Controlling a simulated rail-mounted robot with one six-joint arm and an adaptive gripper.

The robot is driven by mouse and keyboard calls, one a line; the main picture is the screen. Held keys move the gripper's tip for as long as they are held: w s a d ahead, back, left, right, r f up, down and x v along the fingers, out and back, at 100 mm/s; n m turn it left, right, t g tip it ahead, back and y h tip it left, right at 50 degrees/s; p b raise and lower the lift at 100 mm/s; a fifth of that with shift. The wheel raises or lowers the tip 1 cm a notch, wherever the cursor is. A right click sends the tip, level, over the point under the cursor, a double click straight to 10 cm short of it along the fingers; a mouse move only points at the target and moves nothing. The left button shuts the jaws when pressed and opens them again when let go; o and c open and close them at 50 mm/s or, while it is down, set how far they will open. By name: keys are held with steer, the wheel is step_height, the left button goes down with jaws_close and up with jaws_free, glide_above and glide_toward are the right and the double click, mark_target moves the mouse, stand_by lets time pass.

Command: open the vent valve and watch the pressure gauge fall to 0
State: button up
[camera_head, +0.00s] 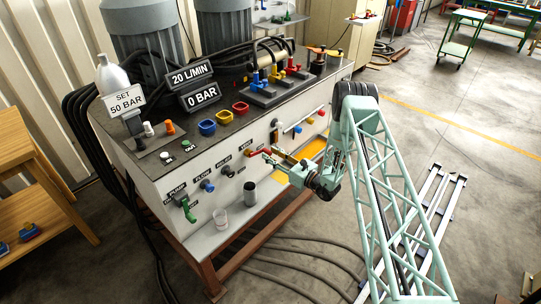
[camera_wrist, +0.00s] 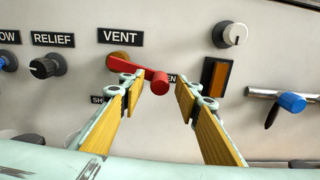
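The vent valve has a red lever (camera_wrist: 138,70) under the VENT label (camera_wrist: 120,36) in the wrist view. The lever points right and slightly down, its round red end beside a partly hidden label ending in "EN". Another label below, starting "SH", is mostly hidden by a finger. My gripper (camera_wrist: 163,88) is open, with its wood-faced fingers either side of the lever's end and a gap on the right. In the head view my gripper (camera_head: 268,158) is at the panel by the red lever (camera_head: 253,153). The pressure display (camera_head: 201,95) reads 0 BAR.
A flow display (camera_head: 189,76) reads 20 L/MIN. The relief knob (camera_wrist: 47,66) is left of the vent; an orange rocker switch (camera_wrist: 214,78) and a blue-ended lever (camera_wrist: 291,102) are right. A dark cup (camera_head: 250,194) and clear cup (camera_head: 221,219) stand on the ledge below.

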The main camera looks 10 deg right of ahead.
steer(key=shift+w+a, duration=0.15)
steer(key=shift+w, duration=0.1)
jaws_close()
